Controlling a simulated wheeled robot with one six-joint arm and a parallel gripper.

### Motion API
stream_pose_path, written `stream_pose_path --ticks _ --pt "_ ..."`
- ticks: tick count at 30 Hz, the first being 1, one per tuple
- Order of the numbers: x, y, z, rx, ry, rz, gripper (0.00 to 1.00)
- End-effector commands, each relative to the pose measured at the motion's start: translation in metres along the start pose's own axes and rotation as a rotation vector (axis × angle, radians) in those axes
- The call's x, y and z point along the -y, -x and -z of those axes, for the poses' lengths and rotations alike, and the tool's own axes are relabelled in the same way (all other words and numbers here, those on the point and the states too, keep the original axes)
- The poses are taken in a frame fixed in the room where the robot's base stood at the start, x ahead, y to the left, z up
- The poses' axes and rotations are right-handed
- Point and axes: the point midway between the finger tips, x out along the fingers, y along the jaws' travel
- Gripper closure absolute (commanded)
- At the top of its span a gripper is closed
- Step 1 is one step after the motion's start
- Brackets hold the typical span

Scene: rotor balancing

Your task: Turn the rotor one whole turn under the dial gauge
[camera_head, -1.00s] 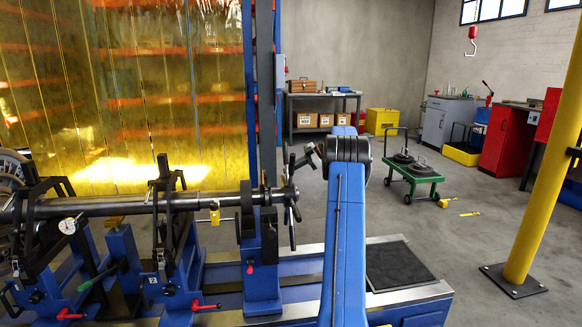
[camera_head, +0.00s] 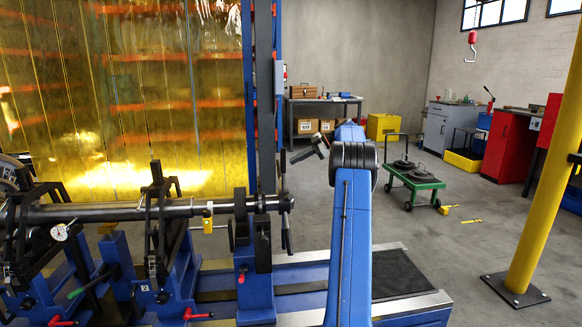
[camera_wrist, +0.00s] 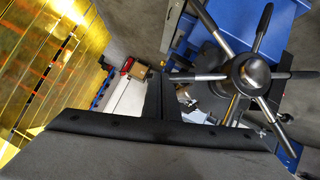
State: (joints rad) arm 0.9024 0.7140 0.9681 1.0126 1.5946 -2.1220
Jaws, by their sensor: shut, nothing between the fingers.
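The long steel rotor shaft (camera_head: 120,211) lies level across the blue stand at left in the head view. The round white dial gauge (camera_head: 60,232) is at the shaft's left part; its reading is too small to tell. A spoked handwheel (camera_head: 287,203) is on the shaft's right end. In the wrist view its dark hub (camera_wrist: 252,75) and several steel-and-black spokes fill the upper right. My gripper (camera_head: 293,158) is shut and empty, up by the wheel's top spokes; I cannot tell whether it touches one. A yellow tag (camera_head: 208,221) hangs at the shaft.
A yellow post (camera_head: 545,160) stands at right. A green cart (camera_head: 414,180) with dark round weights stands behind my arm. A dark mat (camera_head: 403,274) lies on the base's right end. A yellow transparent curtain (camera_head: 120,90) hangs behind the shaft. The floor at right is mostly clear.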

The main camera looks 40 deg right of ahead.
Motion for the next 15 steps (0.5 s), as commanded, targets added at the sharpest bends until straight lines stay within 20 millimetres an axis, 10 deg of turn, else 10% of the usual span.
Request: stream_pose_path --ticks 15 --pt "-0.007 0.044 0.001 0.018 -0.012 0.002 1.00"
